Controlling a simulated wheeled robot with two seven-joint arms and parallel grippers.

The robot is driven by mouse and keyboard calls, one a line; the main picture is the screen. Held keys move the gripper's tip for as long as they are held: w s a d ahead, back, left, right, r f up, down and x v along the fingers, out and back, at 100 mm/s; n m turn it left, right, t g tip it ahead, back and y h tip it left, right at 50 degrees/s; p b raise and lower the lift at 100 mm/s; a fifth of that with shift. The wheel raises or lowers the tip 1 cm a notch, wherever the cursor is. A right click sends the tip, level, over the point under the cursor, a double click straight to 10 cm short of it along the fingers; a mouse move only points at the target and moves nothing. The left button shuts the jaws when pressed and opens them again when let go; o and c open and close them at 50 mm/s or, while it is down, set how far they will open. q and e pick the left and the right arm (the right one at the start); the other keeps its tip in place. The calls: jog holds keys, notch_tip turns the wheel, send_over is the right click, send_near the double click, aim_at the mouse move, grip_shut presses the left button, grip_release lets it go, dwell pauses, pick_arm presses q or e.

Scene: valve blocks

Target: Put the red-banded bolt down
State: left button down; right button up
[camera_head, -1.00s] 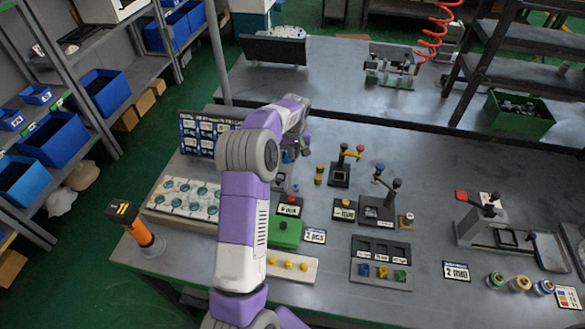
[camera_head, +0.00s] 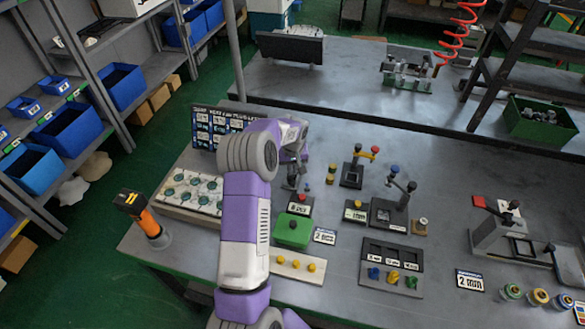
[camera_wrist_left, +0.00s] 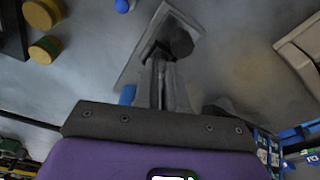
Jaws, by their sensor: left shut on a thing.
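My left gripper (camera_head: 292,182) reaches down over the bench, left of the valve blocks, partly hidden by my own arm in the head view. In the left wrist view its fingers (camera_wrist_left: 168,85) are closed together on a dark, round-ended part (camera_wrist_left: 181,42), which I take for the bolt. No red band shows on it. Behind it is a light grey plate (camera_wrist_left: 133,76); I cannot tell whether the part touches it. My right gripper is not in view.
Yellow-banded cylinders (camera_wrist_left: 46,49) stand left in the wrist view. In the head view a green box (camera_head: 293,230), a block with a red button (camera_head: 300,205) and a lever valve block (camera_head: 352,175) are close by. Bare bench (camera_head: 450,150) lies to the right.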

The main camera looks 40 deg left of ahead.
pick_arm(q)
jog(key=shift+r, duration=0.15)
jog(key=c, duration=1.6)
grip_release()
jog(key=shift+f, duration=0.25)
jog(key=o, duration=0.4)
jog(key=shift+r, duration=0.1)
jog(key=shift+r, duration=0.15)
notch_tip(320, 180, up, 12)
jog(key=s+d+p, duration=0.1)
jog(key=shift+d+p, duration=0.2)
jog(key=shift+p, duration=0.2)
jog(key=shift+s, duration=0.1)
